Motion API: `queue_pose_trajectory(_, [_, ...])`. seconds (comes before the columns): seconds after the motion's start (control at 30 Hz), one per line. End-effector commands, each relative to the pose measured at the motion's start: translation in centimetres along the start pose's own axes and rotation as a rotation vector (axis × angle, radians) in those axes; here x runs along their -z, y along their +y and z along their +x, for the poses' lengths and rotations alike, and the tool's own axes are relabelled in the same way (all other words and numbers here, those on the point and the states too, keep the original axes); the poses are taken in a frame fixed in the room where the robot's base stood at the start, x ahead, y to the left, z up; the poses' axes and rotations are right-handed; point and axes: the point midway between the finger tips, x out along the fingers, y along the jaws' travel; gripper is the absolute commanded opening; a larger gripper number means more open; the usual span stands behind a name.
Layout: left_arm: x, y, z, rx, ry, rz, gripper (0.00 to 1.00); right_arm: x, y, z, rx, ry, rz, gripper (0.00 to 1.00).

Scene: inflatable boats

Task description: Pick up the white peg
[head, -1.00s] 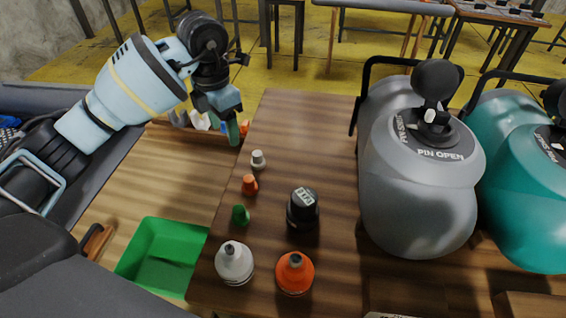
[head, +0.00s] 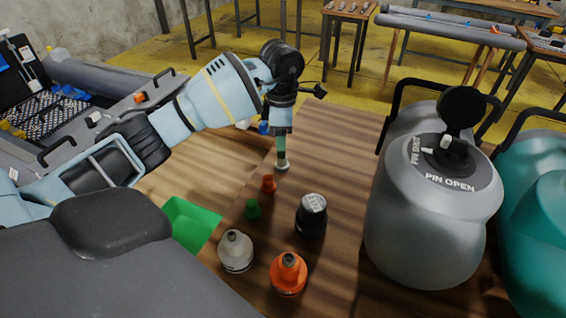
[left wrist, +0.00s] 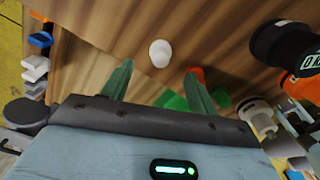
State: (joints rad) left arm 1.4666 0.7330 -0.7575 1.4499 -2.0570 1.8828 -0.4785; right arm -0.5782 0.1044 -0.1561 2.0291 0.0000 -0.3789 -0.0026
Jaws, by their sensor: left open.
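The white peg (head: 283,167) stands on the wooden table near its left edge, at the far end of a row of small pegs. My left gripper (head: 281,155) points down right over it and hides part of it in the head view. In the left wrist view the white peg (left wrist: 160,53) is whole and lies just ahead of the gap between the fingertips. There my left gripper (left wrist: 157,80) has its green fingers wide apart with nothing between them. I cannot tell whether a finger touches the peg. My right gripper is not in view.
An orange peg (head: 268,184) and a green peg (head: 252,208) stand nearer in the row. A black cap-like piece (head: 312,216), a white cone (head: 236,252) and an orange cone (head: 288,275) are close by.

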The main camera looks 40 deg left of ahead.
Motion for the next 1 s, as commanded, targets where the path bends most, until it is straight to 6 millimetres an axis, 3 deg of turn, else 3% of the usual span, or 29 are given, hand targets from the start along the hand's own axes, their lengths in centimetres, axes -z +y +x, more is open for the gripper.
queue_pose_trajectory(0.3, [0.0,-0.1,1.8,0.001,0.001,-0.001,0.59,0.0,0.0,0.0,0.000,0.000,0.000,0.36])
queue_pose_trajectory(0.63, [0.1,-0.1,5.9,0.001,0.000,-0.001,0.59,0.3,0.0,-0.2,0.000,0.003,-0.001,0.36])
queue_pose_trajectory(0.93, [0.1,-0.1,6.4,-0.001,0.000,-0.001,0.59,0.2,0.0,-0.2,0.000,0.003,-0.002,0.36])
queue_pose_trajectory(1.0, [0.1,-0.1,6.4,-0.001,0.000,-0.001,0.53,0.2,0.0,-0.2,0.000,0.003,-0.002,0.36])
